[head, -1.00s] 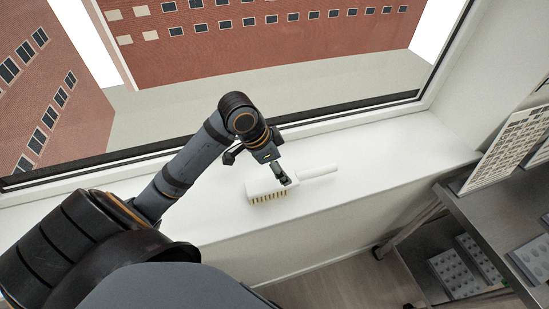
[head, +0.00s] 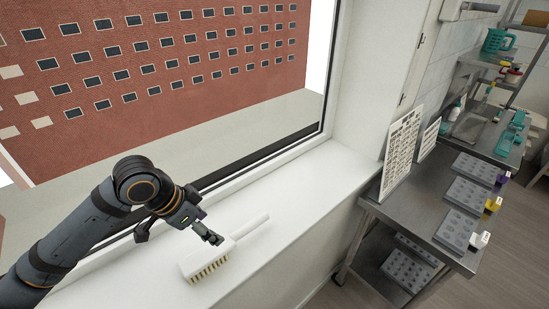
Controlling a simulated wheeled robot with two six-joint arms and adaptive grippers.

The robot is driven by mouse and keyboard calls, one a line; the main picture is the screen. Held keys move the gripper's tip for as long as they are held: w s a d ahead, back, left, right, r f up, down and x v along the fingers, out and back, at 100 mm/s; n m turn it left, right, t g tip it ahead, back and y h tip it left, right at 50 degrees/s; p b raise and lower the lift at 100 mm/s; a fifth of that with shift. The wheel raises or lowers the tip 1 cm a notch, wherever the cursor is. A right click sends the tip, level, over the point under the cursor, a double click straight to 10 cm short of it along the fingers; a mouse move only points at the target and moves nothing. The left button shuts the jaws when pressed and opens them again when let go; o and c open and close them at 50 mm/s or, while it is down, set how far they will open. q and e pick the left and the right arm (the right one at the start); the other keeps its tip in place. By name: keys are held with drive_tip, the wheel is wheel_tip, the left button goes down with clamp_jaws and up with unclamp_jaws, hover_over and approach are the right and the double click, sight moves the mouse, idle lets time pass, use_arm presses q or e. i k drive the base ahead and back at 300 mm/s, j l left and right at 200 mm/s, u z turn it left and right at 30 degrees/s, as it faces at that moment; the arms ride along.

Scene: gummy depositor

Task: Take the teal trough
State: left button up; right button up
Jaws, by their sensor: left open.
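A long teal piece that looks like the trough (head: 512,132) lies on the steel bench at the far right; it is small and partly unclear at this distance. My left gripper (head: 180,233) is open and empty over the white window sill, beside and above a white brush. It is far from the teal piece, on the opposite side of the view. My right gripper is out of view.
The white brush (head: 207,262) lies on the sill (head: 312,196). A steel table (head: 408,208) holds grey mould trays (head: 467,190) and upright printed boards (head: 401,152). A teal jug (head: 497,41) stands on a shelf. Floor is free at lower right.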

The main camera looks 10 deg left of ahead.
sight(503, 148)
drive_tip(key=z, duration=1.3)
